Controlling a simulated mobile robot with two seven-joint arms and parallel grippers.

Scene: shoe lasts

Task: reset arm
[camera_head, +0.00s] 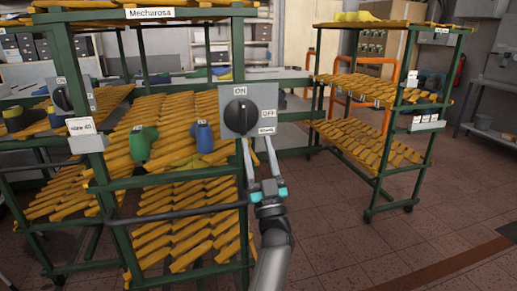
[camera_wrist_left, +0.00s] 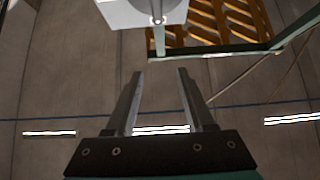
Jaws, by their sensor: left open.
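My left gripper (camera_head: 257,142) is open and empty, its two fingers pointing up in the head view just under the grey switch box (camera_head: 269,97). The box has a black rotary knob (camera_head: 241,117) with ON and OFF labels. In the left wrist view the open fingers (camera_wrist_left: 160,72) stand apart with nothing between them. Part of a light grey box (camera_wrist_left: 140,10) shows beyond them at the top; I cannot tell whether it touches anything of mine. My right gripper is in neither view.
A green rack with yellow slatted shelves (camera_head: 185,228) stands left of my arm. It holds a green shoe last (camera_head: 143,143) and a blue one (camera_head: 204,136). Another wheeled rack (camera_head: 372,145) stands at the right. The tiled floor (camera_head: 440,225) at the lower right is clear.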

